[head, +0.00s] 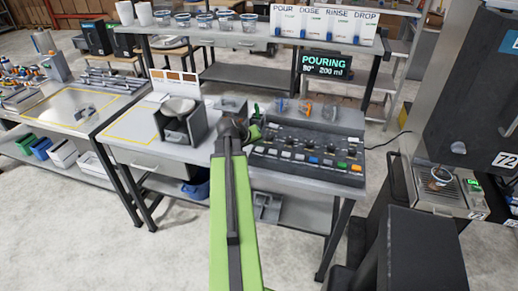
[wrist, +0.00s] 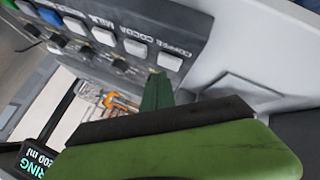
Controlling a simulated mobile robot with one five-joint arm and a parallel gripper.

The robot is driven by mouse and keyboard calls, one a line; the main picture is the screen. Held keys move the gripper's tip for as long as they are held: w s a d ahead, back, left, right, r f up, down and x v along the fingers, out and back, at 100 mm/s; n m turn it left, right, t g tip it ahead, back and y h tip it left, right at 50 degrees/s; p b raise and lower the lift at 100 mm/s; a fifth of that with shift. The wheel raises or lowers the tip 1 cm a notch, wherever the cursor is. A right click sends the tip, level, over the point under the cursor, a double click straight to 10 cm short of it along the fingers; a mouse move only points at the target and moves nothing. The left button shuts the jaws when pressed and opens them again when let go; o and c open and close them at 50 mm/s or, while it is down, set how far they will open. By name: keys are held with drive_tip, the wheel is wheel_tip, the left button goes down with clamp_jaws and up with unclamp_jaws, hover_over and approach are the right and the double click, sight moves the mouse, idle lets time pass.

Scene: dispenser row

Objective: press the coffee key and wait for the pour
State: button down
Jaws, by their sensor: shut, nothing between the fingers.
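The key panel (head: 305,160) is a dark sloped console with a row of keys and knobs. In the wrist view the coffee key (wrist: 170,62) is a white square beside its COFFEE label, next to the cocoa key (wrist: 135,47) and the milk key (wrist: 103,36). My gripper (head: 256,131) is shut and empty at the panel's left end; its green tip (wrist: 157,93) shows close to the coffee key but appears apart from it. The display (head: 327,65) behind the panel reads POURING, 80°, 200 ml.
A dark stand with a round top (head: 180,118) is left of my arm. Small coloured items stand behind the panel. A machine marked 72 (head: 470,120) is at the right. Cups (head: 225,20) line the shelf above. Floor is clear at the lower left.

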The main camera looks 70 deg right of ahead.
sight(258, 150)
drive_tip(key=shift+r, duration=0.15)
wheel_tip(258, 150, up, 5)
drive_tip(key=p, duration=0.5)
drive_tip(key=shift+r, duration=0.1)
idle(0.4)
